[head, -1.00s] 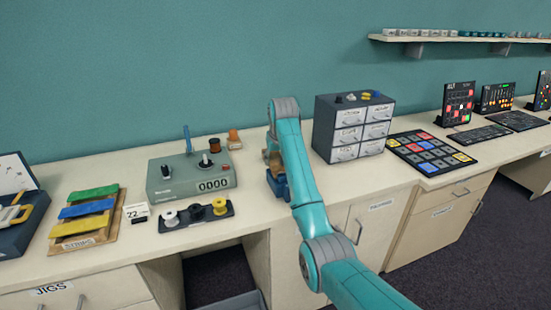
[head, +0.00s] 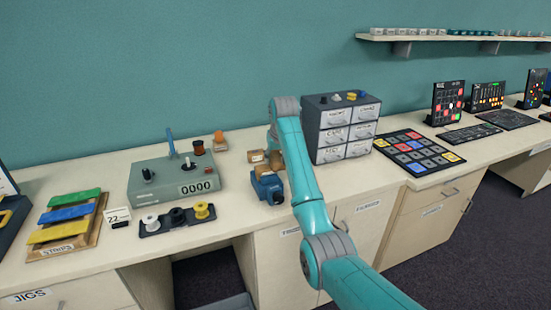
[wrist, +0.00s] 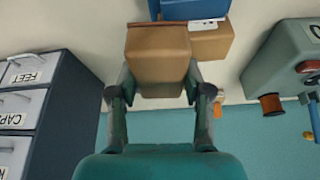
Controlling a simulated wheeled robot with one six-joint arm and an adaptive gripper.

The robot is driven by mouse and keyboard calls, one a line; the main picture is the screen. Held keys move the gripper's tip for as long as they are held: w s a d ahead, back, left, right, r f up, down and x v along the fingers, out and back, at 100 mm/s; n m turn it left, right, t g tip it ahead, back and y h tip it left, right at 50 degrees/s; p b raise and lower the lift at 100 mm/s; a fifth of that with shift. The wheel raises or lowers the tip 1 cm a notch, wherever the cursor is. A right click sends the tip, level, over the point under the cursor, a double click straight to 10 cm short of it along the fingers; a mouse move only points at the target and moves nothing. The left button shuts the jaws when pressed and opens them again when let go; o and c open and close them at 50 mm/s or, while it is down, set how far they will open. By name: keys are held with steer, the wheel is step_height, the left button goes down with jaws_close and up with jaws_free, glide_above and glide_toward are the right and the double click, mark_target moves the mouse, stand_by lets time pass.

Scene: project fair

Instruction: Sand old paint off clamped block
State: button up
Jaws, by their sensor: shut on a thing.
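My gripper (wrist: 160,92) is shut on a tan block (wrist: 158,58), held by its sides in the wrist view. A second tan block (wrist: 211,42) shows just beyond it, beside the blue vise (wrist: 186,8) at the top edge. In the head view the blue vise (head: 268,187) stands near the counter's front edge, with tan blocks at and above its top. There my forearm partly hides the gripper, and I cannot tell whether the held block touches the clamped one. I cannot make out old paint on either block.
A grey-green counter box (head: 177,183) stands left of the vise, with a spool holder (head: 177,219) in front. A dark drawer cabinet (head: 342,130) stands close on the right. A small orange item (head: 220,140) is behind. Bare counter lies between box and vise.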

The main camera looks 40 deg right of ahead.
steer(key=shift+w+a+r, duration=0.15)
steer(key=shift+a+r, duration=0.05)
steer(key=shift+r, duration=3.85)
steer(key=shift+d+f, duration=0.15)
